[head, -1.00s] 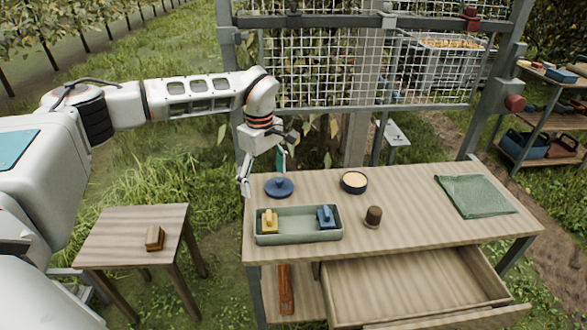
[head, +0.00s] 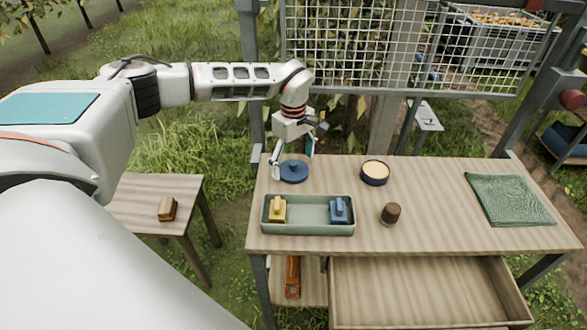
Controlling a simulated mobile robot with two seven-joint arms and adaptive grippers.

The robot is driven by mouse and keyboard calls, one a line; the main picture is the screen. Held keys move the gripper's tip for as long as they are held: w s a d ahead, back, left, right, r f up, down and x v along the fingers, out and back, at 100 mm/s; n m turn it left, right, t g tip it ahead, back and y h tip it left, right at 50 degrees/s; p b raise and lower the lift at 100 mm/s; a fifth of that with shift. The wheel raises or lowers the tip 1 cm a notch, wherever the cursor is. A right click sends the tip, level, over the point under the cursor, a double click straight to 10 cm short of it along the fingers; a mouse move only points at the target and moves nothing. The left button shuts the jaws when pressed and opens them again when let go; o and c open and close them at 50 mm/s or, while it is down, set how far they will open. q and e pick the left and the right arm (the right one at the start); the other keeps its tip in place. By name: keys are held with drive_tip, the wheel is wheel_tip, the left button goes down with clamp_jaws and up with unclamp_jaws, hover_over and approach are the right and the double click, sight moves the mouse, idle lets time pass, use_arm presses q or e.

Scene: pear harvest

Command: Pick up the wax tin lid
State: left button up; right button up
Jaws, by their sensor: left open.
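The wax tin lid (head: 294,174), a dark blue disc with a small raised knob, lies flat on the workbench (head: 440,215) near its back left corner. The open wax tin (head: 375,173), dark blue with cream wax inside, stands to its right. My left gripper (head: 292,162) is open and pointing down at the lid, one finger by the lid's left edge and the other behind its right side. Nothing shows between the fingers except perhaps the lid's knob; I cannot tell whether they touch the lid. My right gripper is not in view.
A brown cup-like piece (head: 390,214) and a folded green cloth (head: 508,200) lie right. The drawer (head: 420,290) is open. A wire mesh panel (head: 400,45) stands behind.

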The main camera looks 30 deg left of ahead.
use_arm(q)
drive_tip(key=shift+f, duration=0.4)
drive_tip(key=c, duration=1.9)
drive_tip(key=shift+s, duration=0.1)
drive_tip(key=c, duration=0.5)
drive_tip(key=shift+o, duration=0.2)
